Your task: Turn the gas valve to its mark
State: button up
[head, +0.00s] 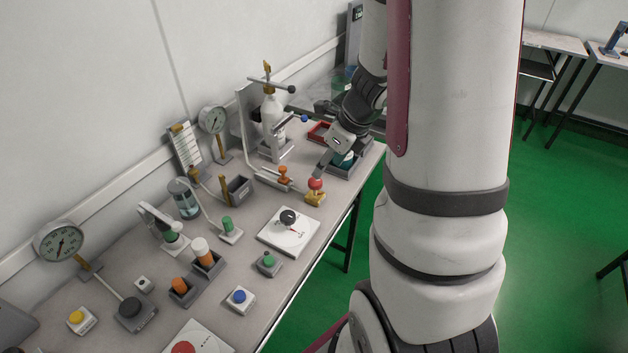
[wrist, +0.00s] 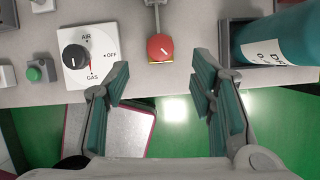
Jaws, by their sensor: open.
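A round red knob (wrist: 160,47) with a short pale line on top sits on a yellow base at the end of a pipe; it also shows in the head view (head: 316,183). A black dial knob (wrist: 76,57) sits on a white plate (wrist: 107,72) lettered AIR, OFF and GAS, with a red line near GAS; the plate is also in the head view (head: 272,238). I cannot tell which one is the gas valve. My gripper (wrist: 161,82) is open and empty. In the wrist view the red knob lies ahead, between the fingertip lines, apart from both fingers. The dial is left of the gripper.
A green button (wrist: 34,74) is left of the dial plate. Gauges (head: 59,241), a glass jar (head: 183,199) and several buttons crowd the bench. Green floor (head: 560,235) is open beyond its edge.

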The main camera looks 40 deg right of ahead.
aim_at(316, 181)
jog(key=b+x, duration=0.2)
jog(key=x, duration=0.5)
jog(key=shift+w+f+b, duration=0.1)
jog(key=shift+b, duration=0.3)
jog(key=shift+c, duration=0.2)
jog(key=c, duration=1.1)
